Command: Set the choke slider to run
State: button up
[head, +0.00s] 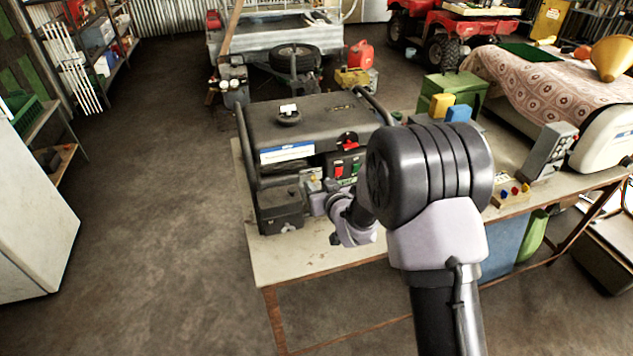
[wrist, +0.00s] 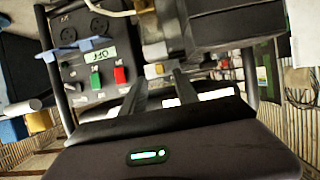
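The generator (head: 310,120), a black tank in a tube frame, stands on the bench. Its panel has a red switch (wrist: 120,75), a green switch (wrist: 93,79) and a label (wrist: 88,56) reading OFF, inverted in the wrist view. A small yellow-brass tab (wrist: 157,69) lies just beyond my fingertips beside a dark block (wrist: 225,22); I cannot tell for sure whether it is the choke slider. My gripper (head: 324,200) is at the generator's front, beside the black box (head: 281,208). In the wrist view its dark fingers (wrist: 161,82) are apart with nothing seen held between them.
The bench top (head: 290,262) is bare in front of the generator. A green box (head: 452,92), yellow and blue items and a grey control box (head: 549,148) stand to the right. My arm hides part of the bench. The floor at left is clear.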

aim_at(314, 180)
jog(key=shift+x, duration=1.95)
grip_shut()
